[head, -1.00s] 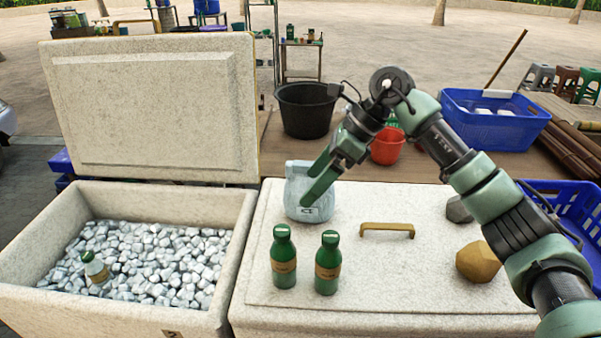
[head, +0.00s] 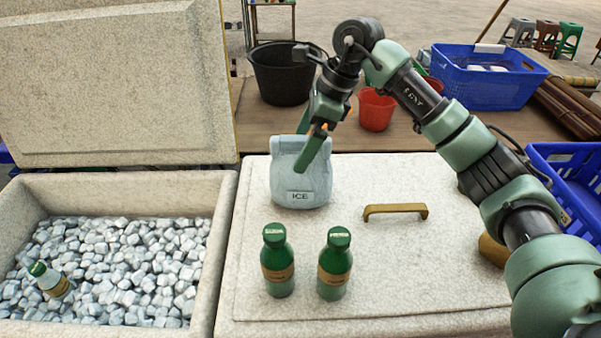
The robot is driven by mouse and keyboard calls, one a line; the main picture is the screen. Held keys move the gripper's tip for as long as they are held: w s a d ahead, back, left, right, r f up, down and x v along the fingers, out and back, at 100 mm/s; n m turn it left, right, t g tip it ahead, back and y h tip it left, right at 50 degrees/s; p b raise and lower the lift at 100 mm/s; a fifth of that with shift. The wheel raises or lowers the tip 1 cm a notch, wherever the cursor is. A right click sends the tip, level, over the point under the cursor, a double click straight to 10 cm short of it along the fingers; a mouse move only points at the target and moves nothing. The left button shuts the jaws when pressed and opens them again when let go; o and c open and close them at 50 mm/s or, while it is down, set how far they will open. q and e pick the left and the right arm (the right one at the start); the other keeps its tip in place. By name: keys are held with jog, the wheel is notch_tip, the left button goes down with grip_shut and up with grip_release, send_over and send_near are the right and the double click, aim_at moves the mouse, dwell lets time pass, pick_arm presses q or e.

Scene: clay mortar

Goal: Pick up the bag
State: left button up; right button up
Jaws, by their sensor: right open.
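The bag (head: 301,185) is pale blue-grey, marked "ICE", and stands upright on the closed lid of the right cooler (head: 400,265). My right gripper (head: 312,148) is at the bag's top right, pointing down, with its green fingers apart. One finger overlaps the bag's upper right part in the picture. I cannot tell whether it touches the bag. The bag rests on the lid and is not held. My left gripper is not in view.
Two green bottles (head: 278,262) (head: 335,265) stand in front of the bag. A brass handle (head: 395,211) is to its right. The left cooler (head: 222,225) is open, full of ice, with a bottle (head: 50,281) in it. A black tub (head: 283,82), red bucket (head: 376,110) and blue crate (head: 487,85) stand behind.

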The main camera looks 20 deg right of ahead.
aim_at(295, 155)
jog(key=p+x, duration=0.1)
jog(key=x, duration=0.3)
jog(key=shift+w+p, duration=0.15)
jog(key=shift+p, duration=0.2)
jog(key=shift+a+f, duration=0.1)
jog(key=shift+f, duration=0.15)
jog(key=c, duration=1.7)
jog(key=shift+w+r, duration=0.1)
jog(key=shift+r, duration=0.05)
jog(key=shift+c, duration=1.1)
